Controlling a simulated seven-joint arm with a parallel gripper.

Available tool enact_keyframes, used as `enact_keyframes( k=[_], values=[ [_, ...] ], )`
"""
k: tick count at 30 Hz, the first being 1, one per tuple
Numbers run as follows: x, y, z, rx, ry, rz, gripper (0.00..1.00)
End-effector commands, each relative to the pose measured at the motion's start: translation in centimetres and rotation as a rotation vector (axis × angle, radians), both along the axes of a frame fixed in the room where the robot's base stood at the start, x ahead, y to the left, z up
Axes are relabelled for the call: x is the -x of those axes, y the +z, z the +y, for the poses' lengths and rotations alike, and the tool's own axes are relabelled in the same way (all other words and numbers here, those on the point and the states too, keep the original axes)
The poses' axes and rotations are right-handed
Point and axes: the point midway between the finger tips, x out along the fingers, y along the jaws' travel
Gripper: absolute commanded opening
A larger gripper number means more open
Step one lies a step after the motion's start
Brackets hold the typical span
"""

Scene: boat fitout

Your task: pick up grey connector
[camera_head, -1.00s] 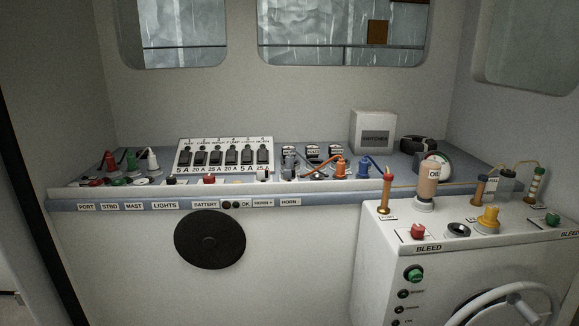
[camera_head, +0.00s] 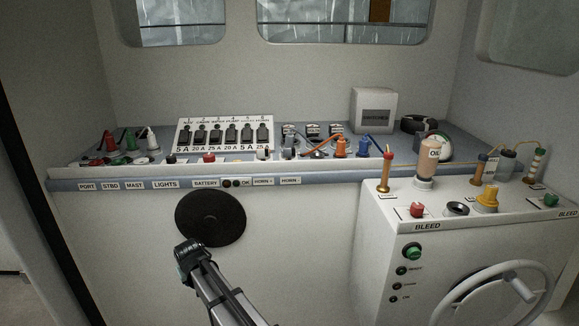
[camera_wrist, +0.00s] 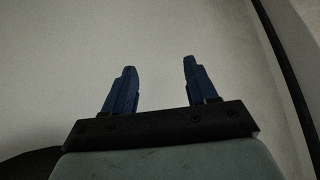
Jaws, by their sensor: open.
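The grey connector (camera_head: 288,150) appears to be the small grey plug on the console's front strip, left of the orange connector (camera_head: 340,148) and the blue connector (camera_head: 363,147). Cables run close behind it. My gripper (camera_wrist: 157,78) is open and empty in the wrist view, its two blue fingers apart before a plain pale surface. The connector is not in the wrist view. In the head view my arm rises from the bottom, below the console edge and well away from the connector; the fingers cannot be made out there.
A breaker panel (camera_head: 224,133) stands left of the connectors. A white box (camera_head: 373,110) stands behind at right. A white engine box with an oil bottle (camera_head: 428,158) and a wheel (camera_head: 503,296) juts forward at right. A black disc (camera_head: 210,218) is on the console front.

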Motion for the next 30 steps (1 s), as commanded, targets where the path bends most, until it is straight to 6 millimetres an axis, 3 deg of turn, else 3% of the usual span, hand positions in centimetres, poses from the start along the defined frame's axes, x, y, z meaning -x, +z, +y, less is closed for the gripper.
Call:
enact_keyframes(
  k=[1,9,15,18,22,25,30],
  values=[
    [-0.6,2.4,2.3,-0.018,0.02,-0.031,0.57],
    [-0.6,14.2,11.6,-0.099,0.112,-0.171,0.57],
    [0.5,23.5,17.4,-0.166,0.167,-0.264,0.57],
    [1.0,27.9,19.3,-0.194,0.183,-0.298,0.57],
    [1.1,32.8,20.1,-0.223,0.182,-0.327,0.57],
    [0.4,36.1,19.5,-0.235,0.164,-0.334,0.57],
    [-2.5,40.5,15.1,-0.236,0.084,-0.311,0.57]
  ],
)
